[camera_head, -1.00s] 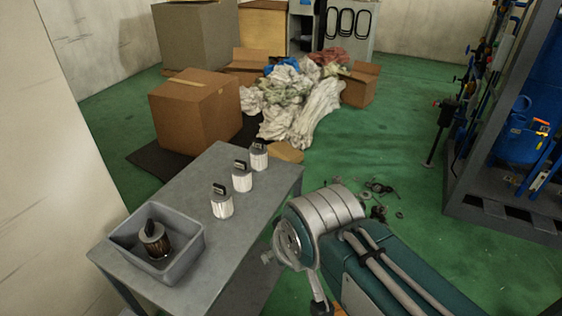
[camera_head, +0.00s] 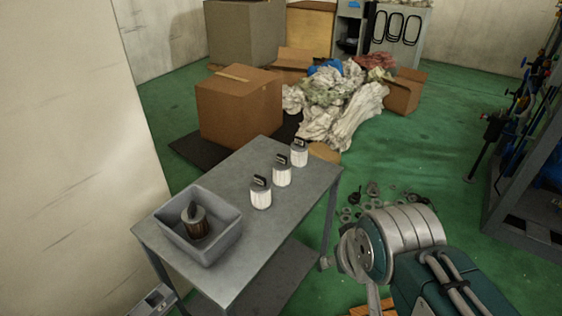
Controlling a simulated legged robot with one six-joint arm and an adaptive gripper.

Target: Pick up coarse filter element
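Three white pleated filter elements with dark handles stand upright in a row on a grey metal table (camera_head: 243,245): a near one (camera_head: 261,196), a middle one (camera_head: 282,174) and a far one (camera_head: 299,155). A brown, dirty-looking filter element (camera_head: 196,225) with a dark top stands in a grey open bin (camera_head: 228,240) at the table's left end. I cannot tell from labels which one is the coarse element. My arm shows at the lower right, to the right of the table and apart from the filters. My gripper is out of view.
Cardboard boxes (camera_head: 238,110) and a heap of white rags (camera_head: 342,110) lie behind the table. Small metal parts (camera_head: 372,192) are scattered on the green floor right of it. A dark rack (camera_head: 530,190) stands at the far right. A wall is close on the left.

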